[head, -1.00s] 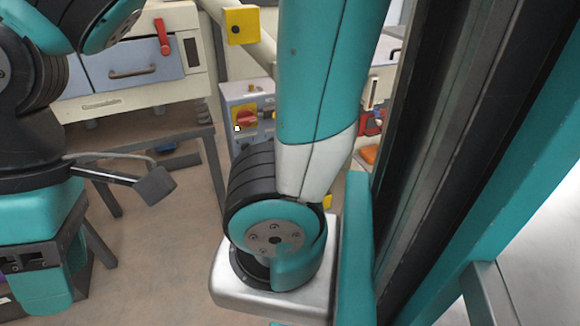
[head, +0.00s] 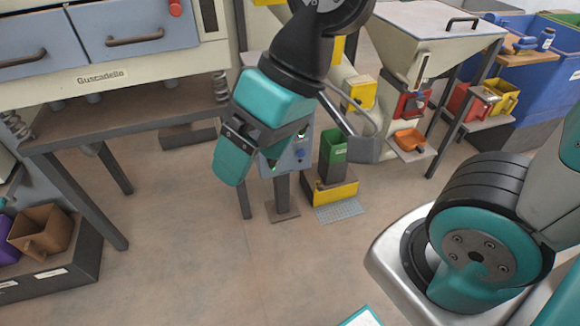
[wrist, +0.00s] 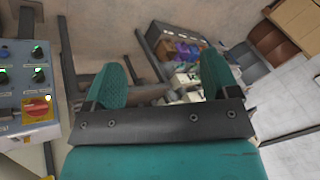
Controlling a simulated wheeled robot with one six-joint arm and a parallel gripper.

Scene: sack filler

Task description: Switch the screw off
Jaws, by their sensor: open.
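The grey control box (head: 297,155) stands on a post in the head view, mostly hidden behind my gripper (head: 250,158). In the wrist view the control box (wrist: 12,122) is at the left edge, with a red rotary switch (wrist: 38,108) on a yellow plate. Above it are several small black knobs (wrist: 38,74) with green lights. Their labels are too small to read, so I cannot tell which one is for the screw. My gripper also shows in the wrist view (wrist: 163,82), open and empty, with the panel to the left of its fingers.
A hopper (head: 425,40) with a red part and an orange scoop (head: 409,139) is further right.

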